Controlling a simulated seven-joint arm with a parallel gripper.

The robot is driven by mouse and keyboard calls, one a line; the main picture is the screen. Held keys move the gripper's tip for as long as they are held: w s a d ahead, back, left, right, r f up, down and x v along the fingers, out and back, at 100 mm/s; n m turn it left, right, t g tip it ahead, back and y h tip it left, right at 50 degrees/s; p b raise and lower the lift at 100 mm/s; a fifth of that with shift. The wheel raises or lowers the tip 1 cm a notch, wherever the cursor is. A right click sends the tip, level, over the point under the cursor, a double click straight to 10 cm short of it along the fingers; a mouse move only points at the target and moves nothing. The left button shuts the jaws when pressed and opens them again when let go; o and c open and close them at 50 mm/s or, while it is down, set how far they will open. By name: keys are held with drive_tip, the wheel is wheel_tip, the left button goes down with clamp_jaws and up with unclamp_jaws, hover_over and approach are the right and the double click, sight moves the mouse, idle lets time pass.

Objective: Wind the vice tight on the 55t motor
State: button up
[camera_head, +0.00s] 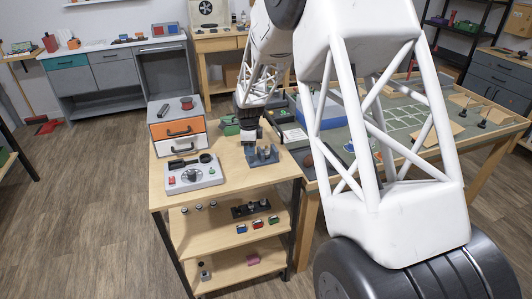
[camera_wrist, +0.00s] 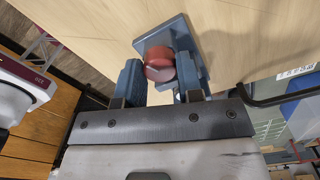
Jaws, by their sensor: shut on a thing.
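The blue-grey vice (camera_head: 262,156) stands on the wooden bench top, near its right side. In the wrist view its base plate (camera_wrist: 152,38) lies just beyond my fingertips. A short red cylinder (camera_wrist: 158,68) with a darker round end face sits between my fingers, right at the vice; I take it for the 55t motor, but no label is readable. My gripper (camera_wrist: 160,78) is shut on this red cylinder, which also shows my gripper (camera_head: 250,131) low over the vice from the head view. The vice's jaws and screw are partly hidden by my fingers, so I cannot tell how tight they are.
A grey panel box (camera_head: 193,176) sits left of the vice. A drawer unit (camera_head: 178,130) with orange and white fronts stands behind it. Lower shelves (camera_head: 222,228) hold small parts. A green-topped table (camera_head: 400,118) adjoins at right. The bench front is mostly clear.

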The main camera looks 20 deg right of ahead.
drive_tip(key=shift+m, duration=1)
drive_tip(key=shift+m, duration=1.5)
drive_tip(key=o, duration=1)
drive_tip(key=shift+r, duration=0.1)
drive_tip(key=shift+r, duration=2.95)
